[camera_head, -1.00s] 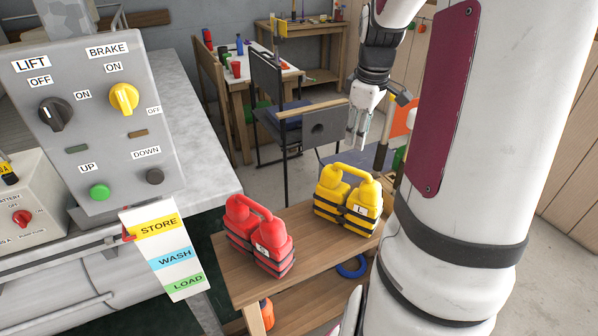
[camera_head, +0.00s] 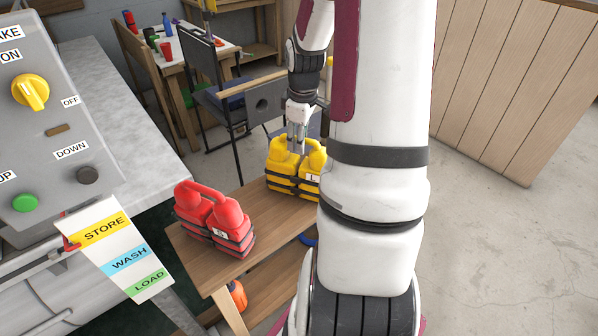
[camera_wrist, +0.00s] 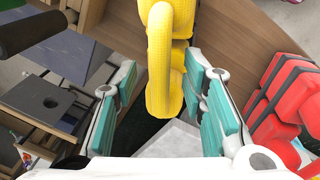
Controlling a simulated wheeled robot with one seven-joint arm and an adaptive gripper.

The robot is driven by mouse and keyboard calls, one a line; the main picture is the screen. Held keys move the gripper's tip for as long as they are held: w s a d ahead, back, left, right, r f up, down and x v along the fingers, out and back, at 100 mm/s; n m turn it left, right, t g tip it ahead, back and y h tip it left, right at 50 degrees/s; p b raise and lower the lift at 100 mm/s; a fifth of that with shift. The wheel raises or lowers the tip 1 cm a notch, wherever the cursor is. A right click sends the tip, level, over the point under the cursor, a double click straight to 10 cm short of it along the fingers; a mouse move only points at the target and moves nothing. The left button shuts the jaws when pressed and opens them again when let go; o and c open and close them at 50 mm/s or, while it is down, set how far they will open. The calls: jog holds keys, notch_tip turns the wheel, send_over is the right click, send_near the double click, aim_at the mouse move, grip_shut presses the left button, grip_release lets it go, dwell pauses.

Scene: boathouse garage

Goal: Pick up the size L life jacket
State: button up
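The yellow life jacket (camera_head: 283,172) stands on the wooden bench with dark straps and a white tag that reads L, partly hidden by my arm. The red life jacket (camera_head: 213,220) stands to its left and nearer, its tag too small to read. My gripper (camera_head: 298,142) points down at the top of the yellow jacket. In the wrist view my gripper (camera_wrist: 163,78) is open, its teal-padded fingers on either side of the yellow jacket's handle (camera_wrist: 165,55), with gaps on both sides. The red jacket (camera_wrist: 292,95) shows at the right there.
The wooden bench (camera_head: 262,225) has a lower shelf with an orange item (camera_head: 238,295). A control panel (camera_head: 50,125) and a STORE/WASH/LOAD sign (camera_head: 118,255) stand at left. A chair (camera_head: 215,90) stands behind the bench. The floor at right (camera_head: 490,240) is clear.

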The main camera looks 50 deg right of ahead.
jog(key=shift+f, duration=0.55)
grip_shut()
jog(key=shift+w+r, duration=0.1)
jog(key=shift+r, duration=0.1)
